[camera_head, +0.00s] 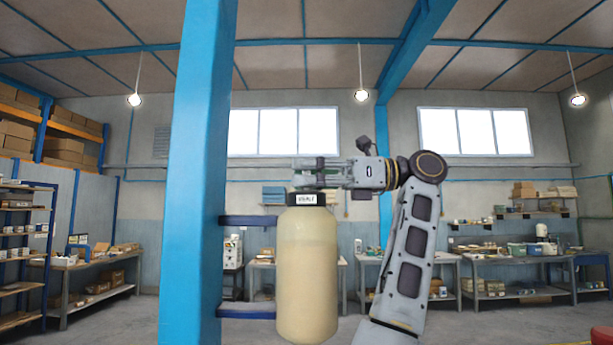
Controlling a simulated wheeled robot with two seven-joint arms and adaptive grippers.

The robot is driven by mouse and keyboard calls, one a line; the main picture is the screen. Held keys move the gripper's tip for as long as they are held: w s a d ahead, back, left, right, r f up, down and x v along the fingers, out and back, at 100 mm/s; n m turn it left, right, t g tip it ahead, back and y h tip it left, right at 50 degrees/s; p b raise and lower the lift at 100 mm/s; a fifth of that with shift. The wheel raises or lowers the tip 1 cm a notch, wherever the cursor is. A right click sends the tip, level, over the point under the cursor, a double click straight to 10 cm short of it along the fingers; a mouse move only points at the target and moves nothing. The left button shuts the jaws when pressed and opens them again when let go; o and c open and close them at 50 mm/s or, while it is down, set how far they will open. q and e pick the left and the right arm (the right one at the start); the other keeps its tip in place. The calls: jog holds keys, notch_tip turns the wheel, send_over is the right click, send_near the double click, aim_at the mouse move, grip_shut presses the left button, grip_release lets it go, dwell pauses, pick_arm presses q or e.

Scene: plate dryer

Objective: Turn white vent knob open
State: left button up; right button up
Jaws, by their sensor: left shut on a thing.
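My right gripper is not in view.
A thick blue column (196,190) rises just left of the tank. Blue brackets (246,221) run between it and the tank. Laden workbenches (510,255) and shelves (20,240) stand farther back. Open floor lies left and right.

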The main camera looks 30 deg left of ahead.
pick_arm(q)
jog(key=o, duration=1)
jog(key=shift+o, duration=0.2)
jog(key=shift+r, duration=0.1)
jog(key=shift+r, duration=4.8)
jog(key=shift+r, duration=0.1)
